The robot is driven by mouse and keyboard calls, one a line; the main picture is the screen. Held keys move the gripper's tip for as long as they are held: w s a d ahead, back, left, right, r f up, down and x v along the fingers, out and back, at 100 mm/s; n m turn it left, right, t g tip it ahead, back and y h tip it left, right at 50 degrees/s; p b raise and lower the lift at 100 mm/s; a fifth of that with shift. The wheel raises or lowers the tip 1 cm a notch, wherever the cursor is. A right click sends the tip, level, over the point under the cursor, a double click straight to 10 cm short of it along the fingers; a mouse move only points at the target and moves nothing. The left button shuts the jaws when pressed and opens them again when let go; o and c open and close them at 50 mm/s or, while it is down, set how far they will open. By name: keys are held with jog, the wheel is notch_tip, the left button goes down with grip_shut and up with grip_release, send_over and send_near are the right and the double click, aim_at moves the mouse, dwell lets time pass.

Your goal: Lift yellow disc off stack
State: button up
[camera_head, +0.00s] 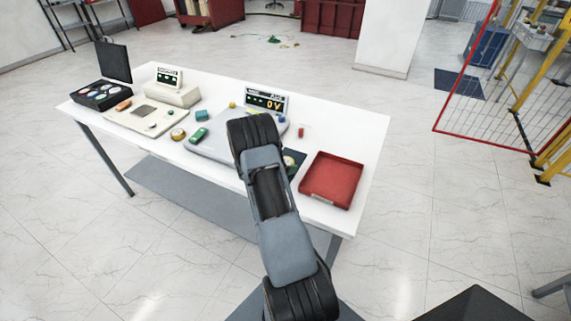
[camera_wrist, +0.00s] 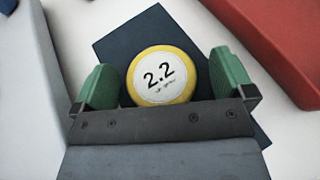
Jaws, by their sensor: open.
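The yellow disc (camera_wrist: 161,77) has a white label reading "2.2" and shows in the wrist view between my fingers. It lies over a dark blue square mat (camera_wrist: 135,38); whether other discs are under it is hidden. My gripper (camera_wrist: 161,84) is open, with one green finger on each side of the disc. In the head view my arm covers the gripper and most of the disc, and a bit of the disc (camera_head: 289,160) shows beside the arm.
A red tray (camera_head: 332,180) stands right of the mat on the white table (camera_head: 362,133). A grey board (camera_head: 212,147) lies to the left, with a 0V display (camera_head: 266,101) behind it. A small red piece (camera_head: 301,132) stands behind the mat. The table's right back is clear.

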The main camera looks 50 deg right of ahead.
jog(key=shift+c, duration=0.2)
jog(key=c, duration=1)
jog(key=shift+c, duration=0.5)
jog(key=shift+r, duration=0.15)
